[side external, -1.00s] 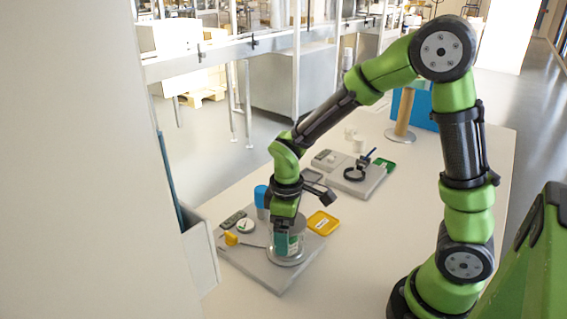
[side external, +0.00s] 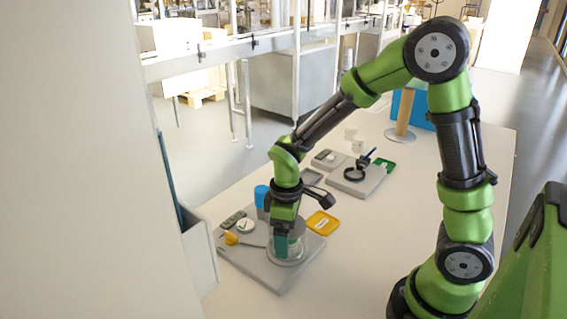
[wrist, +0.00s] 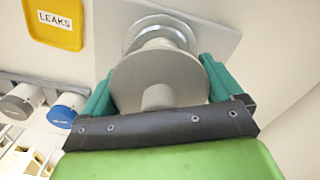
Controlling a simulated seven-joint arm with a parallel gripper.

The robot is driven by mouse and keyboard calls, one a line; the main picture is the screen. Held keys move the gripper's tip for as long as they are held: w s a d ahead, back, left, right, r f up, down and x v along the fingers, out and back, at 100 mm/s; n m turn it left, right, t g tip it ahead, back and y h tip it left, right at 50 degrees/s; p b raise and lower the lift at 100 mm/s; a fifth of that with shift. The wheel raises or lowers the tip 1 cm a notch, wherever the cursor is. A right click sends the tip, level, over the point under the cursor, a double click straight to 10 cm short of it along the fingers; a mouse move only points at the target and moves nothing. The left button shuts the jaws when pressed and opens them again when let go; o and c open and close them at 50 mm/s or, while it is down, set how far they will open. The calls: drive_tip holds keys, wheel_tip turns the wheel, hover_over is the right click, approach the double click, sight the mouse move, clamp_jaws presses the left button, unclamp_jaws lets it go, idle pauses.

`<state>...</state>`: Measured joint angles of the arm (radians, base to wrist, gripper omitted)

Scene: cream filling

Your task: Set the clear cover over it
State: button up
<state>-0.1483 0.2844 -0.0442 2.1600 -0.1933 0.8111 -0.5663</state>
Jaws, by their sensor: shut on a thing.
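The clear cover (side external: 301,238) shows as a see-through round shape around my fingers, low over a round grey base (side external: 286,262) on the grey board. In the wrist view a pale round top with a knob (wrist: 159,97) lies between my teal fingers, with ring shapes (wrist: 160,28) beyond it. My gripper (side external: 287,246) points down and is shut on the cover; its fingers also show in the wrist view (wrist: 157,78). I cannot tell whether the cover's lower rim touches the base. What stands under the cover is hidden.
A yellow tray (side external: 322,223), labelled LEAKS in the wrist view (wrist: 55,20), lies right of the board (side external: 272,281). A blue-topped cylinder (side external: 262,193), a white dial (side external: 246,226) and a yellow-orange part (side external: 231,238) are close by. Another grey board (side external: 372,183) stands behind.

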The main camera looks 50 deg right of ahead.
drive_tip(key=shift+f, duration=0.1)
drive_tip(key=o, duration=0.8)
drive_tip(key=shift+c, duration=0.2)
drive_tip(key=shift+r, duration=5.5)
drive_tip(key=shift+f+m, duration=0.2)
drive_tip(key=shift+m, duration=0.3)
drive_tip(key=s+r+m+t+y, duration=0.2)
drive_tip(key=s+r+m+t, duration=0.5)
drive_tip(key=s+r+m, duration=0.1)
drive_tip(key=shift+s+d+r, duration=0.15)
drive_tip(key=shift+s+r, duration=0.1)
drive_tip(key=shift+s, duration=0.55)
